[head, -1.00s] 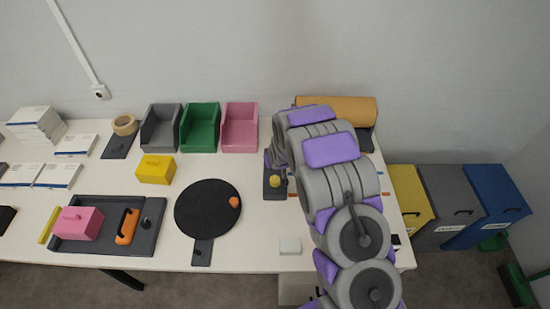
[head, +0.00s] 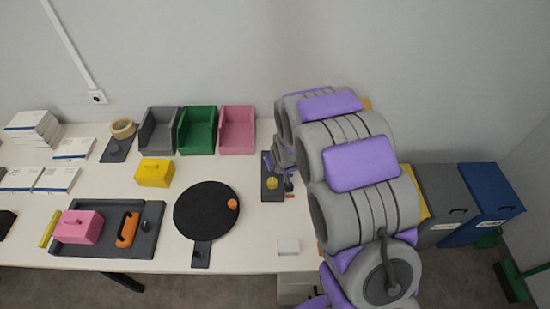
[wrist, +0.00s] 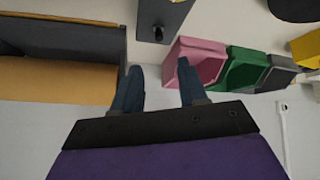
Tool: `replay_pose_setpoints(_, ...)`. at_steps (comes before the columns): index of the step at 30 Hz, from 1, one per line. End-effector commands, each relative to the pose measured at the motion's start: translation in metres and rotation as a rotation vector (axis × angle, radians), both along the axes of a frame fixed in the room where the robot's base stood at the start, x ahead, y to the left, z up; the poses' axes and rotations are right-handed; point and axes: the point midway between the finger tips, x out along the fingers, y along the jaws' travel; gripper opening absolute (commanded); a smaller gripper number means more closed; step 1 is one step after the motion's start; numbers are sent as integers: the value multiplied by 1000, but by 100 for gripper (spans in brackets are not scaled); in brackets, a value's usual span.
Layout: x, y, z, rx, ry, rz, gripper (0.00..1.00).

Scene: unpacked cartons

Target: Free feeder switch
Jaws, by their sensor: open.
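A dark plate (head: 265,188) with a yellow knob (head: 272,183) lies near the table's right part, beside my arm; a darker part stands behind the knob. I cannot tell for sure whether this is the feeder switch. In the wrist view a dark plate (wrist: 172,14) with a black peg (wrist: 158,34) shows at the top, beyond my fingers. A tan roll (wrist: 60,82) in a dark holder (wrist: 60,35) fills the left of the wrist view. My gripper (wrist: 157,78) is open and empty, its two blue-grey fingers apart. My arm hides most of the roll in the head view.
Pink (head: 237,130), green (head: 198,131) and grey (head: 158,132) bins stand at the back. A black round board (head: 200,208) with an orange disc (head: 232,204), a yellow block (head: 154,172) and a dark tray (head: 105,248) lie left. A blue bin (head: 490,198) stands right, off the table.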

Motion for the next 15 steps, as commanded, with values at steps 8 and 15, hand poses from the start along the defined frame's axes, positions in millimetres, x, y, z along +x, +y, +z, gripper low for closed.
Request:
replay_pose_setpoints(8,-21,-4,27,0,1,0,42)
replay_pose_setpoints(15,-26,-5,34,0,-1,0,42)
